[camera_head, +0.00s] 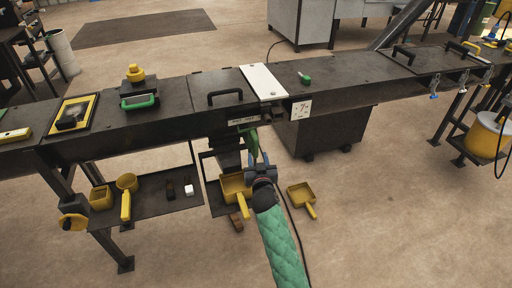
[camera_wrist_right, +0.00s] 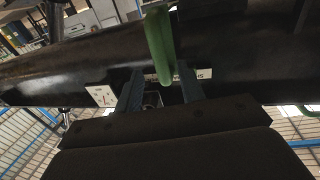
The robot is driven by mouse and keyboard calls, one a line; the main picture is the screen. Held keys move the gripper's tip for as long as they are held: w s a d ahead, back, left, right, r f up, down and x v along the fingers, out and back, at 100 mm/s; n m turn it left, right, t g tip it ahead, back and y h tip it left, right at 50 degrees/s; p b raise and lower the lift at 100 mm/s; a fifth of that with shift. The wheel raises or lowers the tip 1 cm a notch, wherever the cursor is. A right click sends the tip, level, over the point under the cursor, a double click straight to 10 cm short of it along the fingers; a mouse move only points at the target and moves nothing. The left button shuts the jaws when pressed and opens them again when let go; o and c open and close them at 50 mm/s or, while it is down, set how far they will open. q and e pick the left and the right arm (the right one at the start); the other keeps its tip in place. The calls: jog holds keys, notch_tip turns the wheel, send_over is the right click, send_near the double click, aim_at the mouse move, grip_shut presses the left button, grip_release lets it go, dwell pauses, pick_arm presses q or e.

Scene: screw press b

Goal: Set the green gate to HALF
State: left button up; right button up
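The green gate's handle (camera_head: 252,139) hangs at the front of the dark press beam, under a small lettered plate (camera_head: 242,120). My right gripper (camera_head: 258,160) is at its lower end. In the right wrist view the green handle (camera_wrist_right: 160,45) comes down between the two blue fingers of my right gripper (camera_wrist_right: 161,80), with a visible gap on each side. The fingers are apart. The lettered plate (camera_wrist_right: 201,73) shows only partly there, and I cannot read the gate's setting. My left gripper is not in view.
A white marked plate (camera_head: 300,110) is on the beam's front, right of the handle. A yellow scoop (camera_head: 236,187) is just left of my right gripper. Another yellow scoop (camera_head: 302,197) is to the right. A dark shelf (camera_head: 160,207) with yellow containers is at left.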

aim_at(256, 149)
jog(key=w, duration=0.6)
jog(key=shift+a+p, duration=0.35)
jog(key=shift+a, duration=0.05)
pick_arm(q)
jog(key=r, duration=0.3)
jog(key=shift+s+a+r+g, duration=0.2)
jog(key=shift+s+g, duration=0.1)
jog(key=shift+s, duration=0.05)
pick_arm(e)
jog(key=shift+w, duration=0.15)
